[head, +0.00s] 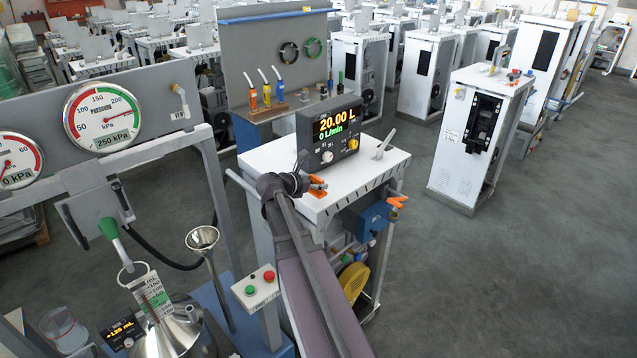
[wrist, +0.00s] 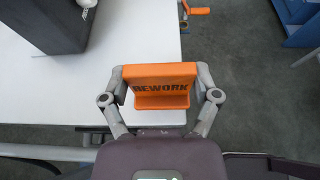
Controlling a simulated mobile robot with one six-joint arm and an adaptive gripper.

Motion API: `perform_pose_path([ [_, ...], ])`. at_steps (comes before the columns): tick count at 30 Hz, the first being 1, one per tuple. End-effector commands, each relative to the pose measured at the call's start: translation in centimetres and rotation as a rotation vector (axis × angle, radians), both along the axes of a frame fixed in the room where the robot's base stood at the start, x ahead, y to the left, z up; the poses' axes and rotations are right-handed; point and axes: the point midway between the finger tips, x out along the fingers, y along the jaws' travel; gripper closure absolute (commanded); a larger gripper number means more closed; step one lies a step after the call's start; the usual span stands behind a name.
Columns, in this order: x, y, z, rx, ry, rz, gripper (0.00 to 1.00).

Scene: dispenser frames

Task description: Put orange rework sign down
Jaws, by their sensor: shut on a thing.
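In the wrist view, my gripper (wrist: 160,74) is shut on the orange rework sign (wrist: 160,98), with one grey finger against each end. The sign's dark REWORK lettering faces the camera and reads upright. It appears over the corner of the white table top (wrist: 55,98), with its right end past the table's edge in the picture. Whether its base touches the table I cannot tell. In the head view, my gripper (head: 288,186) is at the front of the white table top (head: 345,185), and orange shows beside it, partly hidden by my gripper.
A dark flow display box (head: 331,135) reading 20.00 L stands on the table top; its base shows in the wrist view (wrist: 45,25). An orange handle (wrist: 200,11) sits beyond the table's edge. A grey lever (head: 384,143) is at the back right.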

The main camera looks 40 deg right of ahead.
Motion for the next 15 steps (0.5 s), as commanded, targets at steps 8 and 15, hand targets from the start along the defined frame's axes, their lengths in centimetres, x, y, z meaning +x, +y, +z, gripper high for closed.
perform_pose_path([
  [8, 3.3, -2.5, -0.4, 0.000, 0.000, -0.001, 0.69],
  [15, 3.6, -2.8, -0.4, 0.000, 0.000, 0.000, 0.69],
])
